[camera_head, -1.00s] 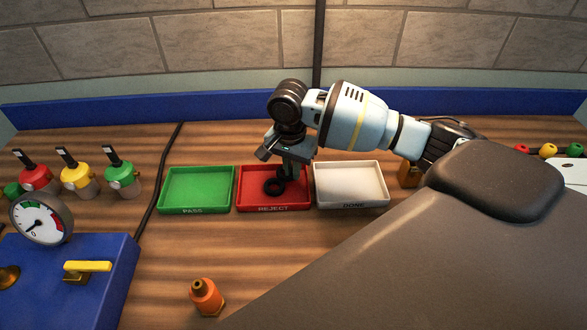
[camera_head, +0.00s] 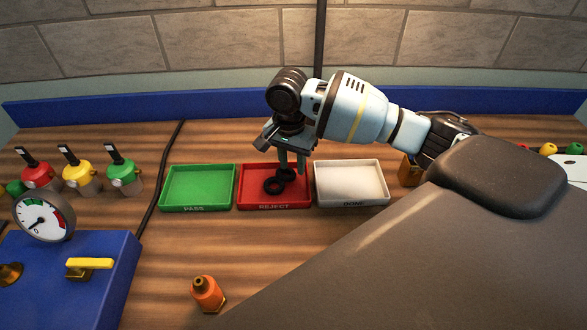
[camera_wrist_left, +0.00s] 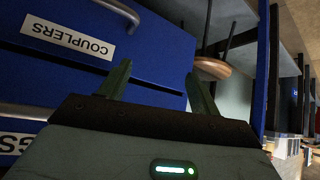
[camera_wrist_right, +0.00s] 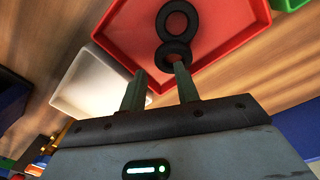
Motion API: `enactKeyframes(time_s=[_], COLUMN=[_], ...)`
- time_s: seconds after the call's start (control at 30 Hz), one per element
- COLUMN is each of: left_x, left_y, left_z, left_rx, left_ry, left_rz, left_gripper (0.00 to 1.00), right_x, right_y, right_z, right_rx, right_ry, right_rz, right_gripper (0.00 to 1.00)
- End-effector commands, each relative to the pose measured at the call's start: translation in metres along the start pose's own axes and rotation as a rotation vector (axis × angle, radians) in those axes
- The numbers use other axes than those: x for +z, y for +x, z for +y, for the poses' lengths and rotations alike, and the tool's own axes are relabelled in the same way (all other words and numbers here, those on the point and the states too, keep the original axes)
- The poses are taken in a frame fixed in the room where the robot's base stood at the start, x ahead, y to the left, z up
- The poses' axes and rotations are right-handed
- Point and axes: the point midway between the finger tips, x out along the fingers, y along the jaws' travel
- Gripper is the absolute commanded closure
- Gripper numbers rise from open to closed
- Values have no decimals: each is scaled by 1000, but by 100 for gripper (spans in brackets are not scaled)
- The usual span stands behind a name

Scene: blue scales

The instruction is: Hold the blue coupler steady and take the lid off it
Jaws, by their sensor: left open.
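No blue coupler shows in any view. An orange fitting with a brass top (camera_head: 207,293) stands on the bench near the front. My right gripper (camera_head: 291,168) is open, fingers pointing down over the red REJECT tray (camera_head: 246,200). Two black rings lie there, one (camera_head: 273,186) flat and one (camera_head: 288,174) right below the fingertips. In the right wrist view a fingertip (camera_wrist_right: 157,74) overlaps the nearer ring; I cannot tell whether they touch. My left gripper (camera_wrist_left: 160,72) is open and empty, in front of a blue drawer labelled COUPLERS (camera_wrist_left: 60,52); it is outside the head view.
A green PASS tray (camera_head: 198,207) and a white DONE tray (camera_head: 350,202) flank the red one. A blue box with a gauge (camera_head: 44,217) and yellow lever (camera_head: 89,263) stands at left. Red, yellow and green-topped containers (camera_head: 121,170) stand behind it. The bench's front middle is mostly clear.

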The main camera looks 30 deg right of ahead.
Motion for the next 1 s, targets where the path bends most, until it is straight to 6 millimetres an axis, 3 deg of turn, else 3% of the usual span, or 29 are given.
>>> enactKeyframes(time_s=[0.03,0.2,0.4,0.6,1.0], left_x=[-5,-13,-16,-18,-18], left_y=[0,-1,-1,-1,-2], left_z=[-1,-2,-2,-3,-3], left_rx=[-1,-4,-6,-7,-7], left_ry=[2,4,6,6,6], left_rz=[10,24,30,33,35], left_gripper=[37,37,37,37,37], right_x=[0,0,0,0,0], right_y=[-15,-50,-79,-90,-90], right_z=[-1,-1,-1,0,0], right_rx=[-8,-8,-5,-2,-1], right_ry=[-1,-1,0,0,0], right_rz=[3,2,2,-1,-1], right_gripper=[68,68,68,68,68])
